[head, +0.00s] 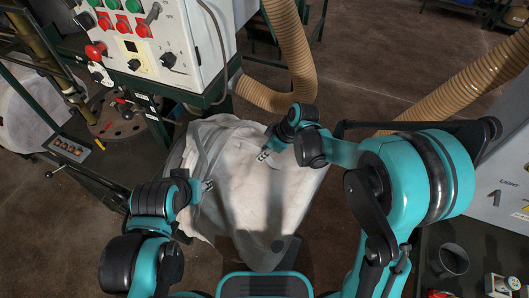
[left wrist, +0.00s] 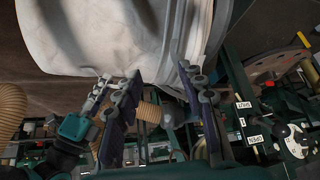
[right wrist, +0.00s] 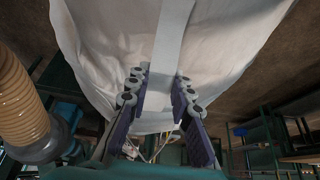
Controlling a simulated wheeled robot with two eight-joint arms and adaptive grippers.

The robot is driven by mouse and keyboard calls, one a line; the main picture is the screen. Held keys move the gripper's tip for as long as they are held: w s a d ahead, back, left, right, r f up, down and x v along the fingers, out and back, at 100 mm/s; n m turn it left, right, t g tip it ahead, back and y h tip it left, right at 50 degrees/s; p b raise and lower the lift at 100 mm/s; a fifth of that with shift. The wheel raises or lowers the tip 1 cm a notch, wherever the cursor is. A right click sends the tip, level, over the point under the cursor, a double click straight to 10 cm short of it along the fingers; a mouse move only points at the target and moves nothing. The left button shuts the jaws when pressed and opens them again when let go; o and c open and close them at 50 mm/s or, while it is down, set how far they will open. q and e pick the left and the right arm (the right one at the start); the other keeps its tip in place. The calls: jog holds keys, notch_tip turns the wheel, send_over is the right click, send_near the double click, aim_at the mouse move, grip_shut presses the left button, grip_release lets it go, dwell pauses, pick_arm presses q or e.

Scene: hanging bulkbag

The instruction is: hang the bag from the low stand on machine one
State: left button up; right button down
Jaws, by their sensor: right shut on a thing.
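The large white bag (head: 245,190) fills the middle of the head view, in front of the control cabinet. My right gripper (head: 266,152) is shut on a pale strap of the bag at its right side. In the right wrist view that strap (right wrist: 172,50) runs down between the fingers (right wrist: 158,92). My left gripper (head: 207,185) is at the bag's left side. In the left wrist view its fingers (left wrist: 158,85) stand wide apart, with the bag's lower edge (left wrist: 110,40) just beyond them. The bag hides most of what holds it. I cannot tell which frame is the low stand.
A grey control cabinet (head: 155,45) with red and green buttons stands behind the bag, on a dark green frame. A ribbed tan hose (head: 292,60) hangs beside it. Another hose (head: 470,85) and a grey cabinet (head: 503,165) are at right. Open floor lies at the back.

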aim_at(249, 147)
jog(key=shift+w+a, duration=0.15)
jog(key=shift+a, duration=0.4)
dwell(0.5)
jog(key=shift+w+a, duration=0.25)
jog(key=shift+a, duration=0.35)
jog(key=shift+w+a, duration=0.3)
jog(key=shift+a, duration=0.35)
jog(key=shift+w+a, duration=0.25)
jog(key=shift+a, duration=0.35)
jog(key=shift+a+r, duration=0.1)
jog(key=shift+w+a+b, duration=0.1)
jog(key=shift+w+a, duration=0.2)
jog(key=shift+a, duration=0.4)
jog(key=shift+w+a+b, duration=0.15)
jog(key=shift+w+a, duration=0.15)
jog(key=shift+a, duration=0.35)
jog(key=shift+w+a+b, duration=0.1)
jog(key=shift+w+a, duration=0.2)
jog(key=shift+a, duration=0.55)
jog(key=shift+a+f+b, duration=0.15)
jog(key=shift+f+b, duration=0.85)
jog(key=shift+f, duration=0.2)
dwell(1.1)
